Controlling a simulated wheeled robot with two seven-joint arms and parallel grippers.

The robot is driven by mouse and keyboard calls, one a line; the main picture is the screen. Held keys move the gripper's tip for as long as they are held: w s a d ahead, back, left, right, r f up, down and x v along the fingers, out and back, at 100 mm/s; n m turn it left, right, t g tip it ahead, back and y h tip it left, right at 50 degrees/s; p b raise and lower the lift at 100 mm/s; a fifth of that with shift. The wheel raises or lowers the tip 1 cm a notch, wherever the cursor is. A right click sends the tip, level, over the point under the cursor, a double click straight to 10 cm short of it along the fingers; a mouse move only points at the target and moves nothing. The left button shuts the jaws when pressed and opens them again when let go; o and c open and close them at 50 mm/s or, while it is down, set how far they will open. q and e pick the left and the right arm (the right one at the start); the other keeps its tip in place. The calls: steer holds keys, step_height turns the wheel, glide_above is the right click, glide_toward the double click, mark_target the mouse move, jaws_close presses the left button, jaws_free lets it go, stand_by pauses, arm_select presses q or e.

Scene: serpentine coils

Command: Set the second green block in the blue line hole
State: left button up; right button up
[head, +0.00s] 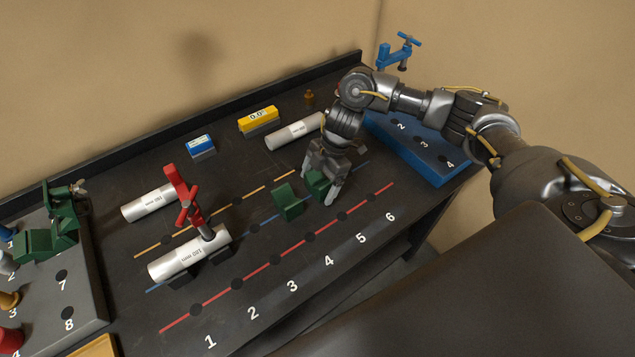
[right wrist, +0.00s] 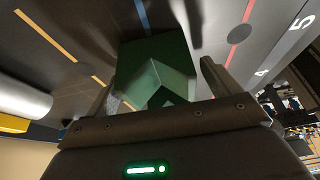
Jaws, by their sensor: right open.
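One green block (head: 287,202) stands on the blue line (head: 268,224), near the middle of the table. A second green block (head: 315,183) stands just to its right along the same line, partly hidden by my right gripper (head: 328,192). In the right wrist view, a green block with a V-shaped notch (right wrist: 155,62) sits between the spread fingers of my right gripper (right wrist: 162,88). The gripper is open and low over the table around this block. I cannot tell whether the block is fully seated; its base and hole are hidden. My left gripper is not in view.
A red clamp (head: 188,203) stands at a white cylinder (head: 190,253) left of the blocks. A red line (head: 270,266) with holes and numbers runs in front; an orange line (head: 215,211) runs behind. A blue tray (head: 425,150) is at right, a grey tray (head: 85,285) at left.

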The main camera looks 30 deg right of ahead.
steer(key=v, duration=1)
steer(key=shift+r+b, duration=0.15)
steer(key=shift+b, duration=0.2)
steer(key=shift+d, duration=0.1)
